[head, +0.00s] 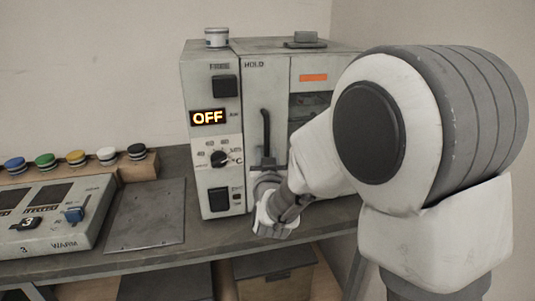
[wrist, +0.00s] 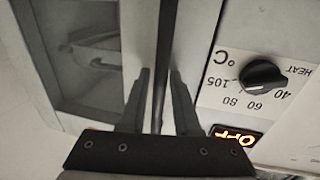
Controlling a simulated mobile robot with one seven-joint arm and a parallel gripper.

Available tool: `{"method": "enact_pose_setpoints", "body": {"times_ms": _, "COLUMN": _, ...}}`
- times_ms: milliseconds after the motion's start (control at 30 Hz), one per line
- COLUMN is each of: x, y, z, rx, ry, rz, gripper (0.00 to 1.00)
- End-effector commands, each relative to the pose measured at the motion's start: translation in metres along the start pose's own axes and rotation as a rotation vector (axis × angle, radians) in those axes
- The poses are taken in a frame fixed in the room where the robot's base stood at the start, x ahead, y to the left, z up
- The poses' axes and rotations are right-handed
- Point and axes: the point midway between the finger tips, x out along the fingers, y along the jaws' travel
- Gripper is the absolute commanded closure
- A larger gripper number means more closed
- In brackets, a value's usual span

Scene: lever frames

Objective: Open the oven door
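The oven (head: 255,60) is a worn pale-grey box on the bench. Its door (head: 278,75) looks shut, with a dark window and an orange label. A dark upright bar handle (head: 266,130) runs near the door's left edge. My gripper (head: 264,168) is at the handle's lower part. In the wrist view, the handle (wrist: 168,45) passes between the two fingers of my gripper (wrist: 161,85). The fingers are apart, with a narrow gap showing on each side of the bar. My arm hides the door's right part in the head view.
The control panel left of the door has an OFF display (head: 208,117) and a dial (head: 220,158). A jar (head: 216,38) stands on top. Left on the bench (head: 180,165) are a flat dark plate (head: 145,215), a console (head: 50,215) and several coloured-lid jars.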

Motion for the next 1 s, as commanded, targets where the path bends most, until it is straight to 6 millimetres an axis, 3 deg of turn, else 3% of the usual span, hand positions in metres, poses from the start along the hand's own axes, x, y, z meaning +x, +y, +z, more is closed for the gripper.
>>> {"method": "enact_pose_setpoints", "body": {"times_ms": 300, "x": 0.002, "y": -0.0001, "z": 0.0, "rx": 0.0, "ry": 0.0, "rz": 0.0, "gripper": 0.71}}
{"method": "enact_pose_setpoints", "body": {"times_ms": 467, "x": 0.0019, "y": -0.0001, "z": 0.0, "rx": 0.0, "ry": 0.0, "rz": 0.0, "gripper": 1.0}}
{"method": "enact_pose_setpoints", "body": {"times_ms": 1000, "x": 0.0017, "y": -0.0002, "z": 0.0, "rx": 0.0, "ry": 0.0, "rz": -0.001, "gripper": 1.0}}
